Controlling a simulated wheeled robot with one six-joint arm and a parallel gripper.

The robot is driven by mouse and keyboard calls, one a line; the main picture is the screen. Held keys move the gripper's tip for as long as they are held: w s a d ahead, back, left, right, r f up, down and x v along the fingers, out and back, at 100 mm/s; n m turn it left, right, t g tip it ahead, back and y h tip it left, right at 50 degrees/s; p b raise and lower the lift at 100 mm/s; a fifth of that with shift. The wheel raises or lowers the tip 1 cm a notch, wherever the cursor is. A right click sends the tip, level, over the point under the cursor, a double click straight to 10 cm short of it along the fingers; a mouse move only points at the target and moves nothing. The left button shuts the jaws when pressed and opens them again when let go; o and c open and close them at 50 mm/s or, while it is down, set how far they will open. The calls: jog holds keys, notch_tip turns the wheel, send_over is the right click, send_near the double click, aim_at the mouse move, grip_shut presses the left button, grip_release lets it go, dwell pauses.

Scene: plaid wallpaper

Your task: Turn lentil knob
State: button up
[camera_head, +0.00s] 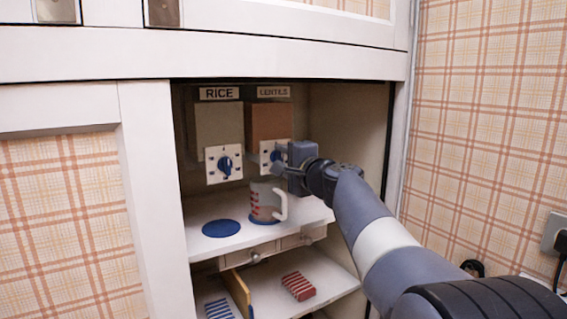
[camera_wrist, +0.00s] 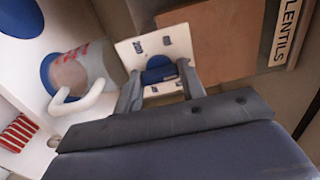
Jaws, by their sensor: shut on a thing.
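The lentil dispenser (camera_head: 270,121) is a brown box under a "LENTILS" label (camera_head: 273,92) in the cabinet. Its white dial plate carries a blue lentil knob (camera_head: 275,156), which also shows in the wrist view (camera_wrist: 159,75). My gripper (camera_head: 279,161) reaches in from the right and is shut on the knob, with one finger on each side in the wrist view (camera_wrist: 158,88). The fingers hide part of the plate. A mug (camera_head: 265,199) with red markings and a white handle stands below the lentil dispenser, over a blue disc.
The rice dispenser (camera_head: 219,128) with its own blue knob (camera_head: 225,165) is at the left. An empty blue disc (camera_head: 221,228) lies on the shelf below it. Small drawers (camera_head: 290,243) and a red striped item (camera_head: 298,286) are lower down. The cabinet's side wall is close on the right.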

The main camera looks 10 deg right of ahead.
jog(key=o, duration=1)
jog(key=b+v, duration=0.1)
jog(key=v, duration=1)
jog(key=shift+b, duration=0.35)
jog(key=shift+w, duration=0.1)
jog(key=p+x, duration=0.1)
jog(key=x, duration=0.9)
jog(key=shift+w+a+p, duration=0.2)
jog(key=shift+w+p, duration=0.15)
jog(key=shift+w, duration=0.05)
